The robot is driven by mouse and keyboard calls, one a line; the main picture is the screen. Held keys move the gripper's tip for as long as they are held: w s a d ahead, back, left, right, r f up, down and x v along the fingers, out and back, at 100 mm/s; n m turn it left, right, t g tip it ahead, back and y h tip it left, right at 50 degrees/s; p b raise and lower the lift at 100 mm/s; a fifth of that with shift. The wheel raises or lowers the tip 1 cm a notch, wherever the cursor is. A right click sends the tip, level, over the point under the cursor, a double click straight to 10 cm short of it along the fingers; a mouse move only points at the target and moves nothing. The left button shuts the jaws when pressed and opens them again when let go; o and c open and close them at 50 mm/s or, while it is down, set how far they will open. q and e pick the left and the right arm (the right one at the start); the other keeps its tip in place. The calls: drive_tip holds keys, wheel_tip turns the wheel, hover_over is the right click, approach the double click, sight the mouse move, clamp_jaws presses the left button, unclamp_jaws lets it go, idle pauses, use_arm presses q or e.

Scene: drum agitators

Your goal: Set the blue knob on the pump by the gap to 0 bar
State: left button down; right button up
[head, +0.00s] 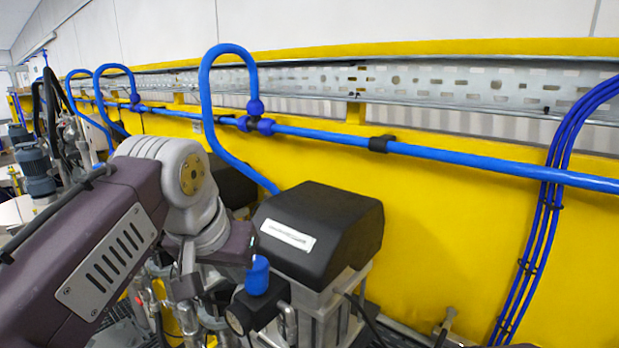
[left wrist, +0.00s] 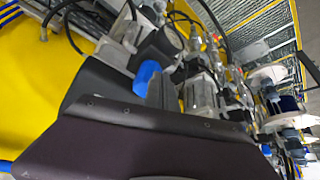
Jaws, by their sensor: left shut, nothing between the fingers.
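The blue knob (head: 257,276) stands upright on a dark regulator block (head: 262,304) at the front of a pump with a black cover (head: 318,228). A round gauge (head: 237,320) sits on the block's left side; its reading is too small to tell. My left gripper (head: 241,256) is just left of and behind the knob, shut and empty; its fingertips are partly hidden. In the left wrist view the blue knob (left wrist: 147,76) shows just beyond my dark gripper body, close to it. I cannot tell whether they touch. My right gripper is not in view.
A yellow wall panel (head: 440,230) stands behind the pump, with a blue pipe (head: 450,156) along it and blue hoses (head: 545,215) at right. More pumps, hoses and fittings crowd the left. A second dark cover (head: 232,185) sits behind my wrist.

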sight(256, 274)
use_arm(q)
drive_tip(key=shift+w+d, duration=0.1)
drive_tip(key=shift+d, duration=0.05)
idle(0.5)
drive_tip(key=shift+d, duration=0.3)
drive_tip(key=shift+s+d+p, duration=0.2)
drive_tip(key=shift+d+p, duration=0.3)
drive_tip(key=shift+d, duration=0.85)
drive_tip(key=shift+s, duration=0.1)
